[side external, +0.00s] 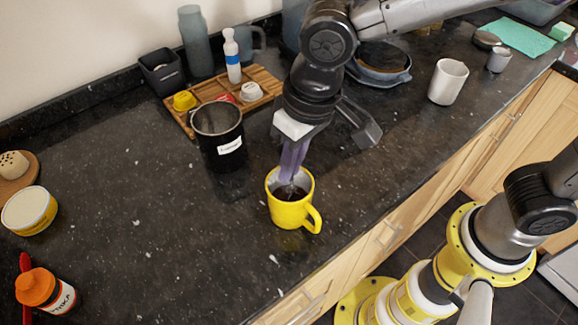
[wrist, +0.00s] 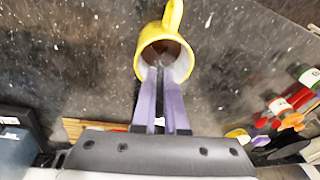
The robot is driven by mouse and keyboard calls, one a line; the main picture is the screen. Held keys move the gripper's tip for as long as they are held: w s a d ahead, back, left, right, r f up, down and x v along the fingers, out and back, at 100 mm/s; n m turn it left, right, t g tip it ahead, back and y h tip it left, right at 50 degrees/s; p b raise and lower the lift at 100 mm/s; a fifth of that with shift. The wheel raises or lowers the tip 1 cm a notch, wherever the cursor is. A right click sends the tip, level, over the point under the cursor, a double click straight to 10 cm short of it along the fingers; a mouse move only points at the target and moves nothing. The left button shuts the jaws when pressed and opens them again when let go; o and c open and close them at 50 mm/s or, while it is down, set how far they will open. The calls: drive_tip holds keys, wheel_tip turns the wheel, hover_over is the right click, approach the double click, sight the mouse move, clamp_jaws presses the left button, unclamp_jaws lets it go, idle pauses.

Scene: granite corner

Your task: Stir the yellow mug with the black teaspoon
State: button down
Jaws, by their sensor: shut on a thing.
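The yellow mug (side external: 287,213) stands upright on the dark counter, its handle toward the lower right. It holds a dark liquid. It also shows at the top of the wrist view (wrist: 152,33). My gripper (side external: 290,176) points down over the mug, with its purple fingertips at the mouth, just inside the rim. The fingers are close together, with a narrow gap in the wrist view (wrist: 163,75). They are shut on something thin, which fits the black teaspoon. The spoon itself is almost wholly hidden by the fingers and the dark liquid.
A black canister (side external: 219,150) stands close behind and left of the mug. Behind it is a wooden tray (side external: 262,77) with small items and a bottle (side external: 231,56). A white cup (side external: 448,82) stands at right. An orange-capped jar (side external: 42,290) is at lower left. The left-middle counter is clear.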

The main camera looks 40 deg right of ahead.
drive_tip(key=shift+s+a, duration=0.5)
drive_tip(key=shift+w+d, duration=0.55)
drive_tip(key=shift+r, duration=3.5)
drive_tip(key=shift+r, duration=2)
